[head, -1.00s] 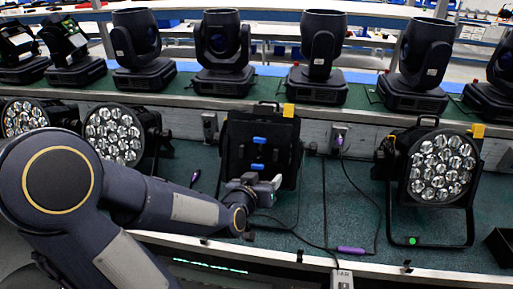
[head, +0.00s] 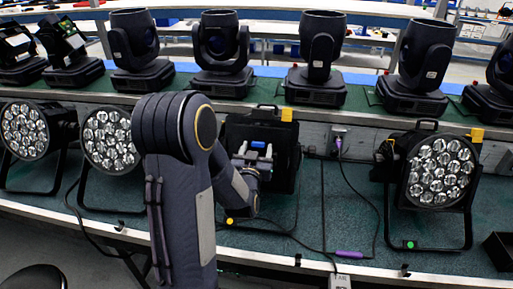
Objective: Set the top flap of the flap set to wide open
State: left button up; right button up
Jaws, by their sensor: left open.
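The flap set (head: 286,165) is a black, square framed unit standing upright on the lower green shelf, with a yellow tag at its top right. A blue tab (head: 258,142) shows on its upper part, at the top flap; how far that flap stands open I cannot tell. The lower blue tab seen earlier is hidden behind my gripper. My left gripper (head: 255,152) is open in front of the flap set, its two pale fingers on either side of and just below the upper blue tab. I cannot tell whether they touch anything. My right gripper is not in view.
Par cans with round lens faces stand at left (head: 24,131) and right (head: 440,172). Moving-head lights (head: 222,50) line the shelf behind. A cable with a purple connector (head: 350,254) lies on the green shelf. The shelf between flap set and right par can is mostly clear.

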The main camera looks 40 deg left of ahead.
pick_arm(q)
jog(key=shift+w, duration=0.1)
jog(key=c, duration=1)
jog(key=shift+r+p, duration=0.35)
jog(key=shift+p, duration=0.2)
notch_tip(320, 180, up, 4)
jog(key=s+g+h+p, duration=0.1)
jog(key=g+h+p, duration=0.3)
jog(key=p, duration=0.6)
jog(key=g+h+p, duration=0.2)
jog(key=g+h, duration=0.3)
jog(key=g, duration=0.7)
send_near(256, 140)
jog(key=shift+s+d+f, duration=0.1)
jog(key=shift+s+d, duration=0.55)
jog(key=shift+d, duration=0.1)
jog(key=shift+w+a+r+g+h, duration=0.2)
jog(key=shift+w+g+h, duration=0.25)
jog(key=shift+g, duration=0.35)
jog(key=shift+w+a+r+g+h, duration=0.2)
jog(key=shift+w+g+h, duration=0.25)
jog(key=shift+g, duration=0.35)
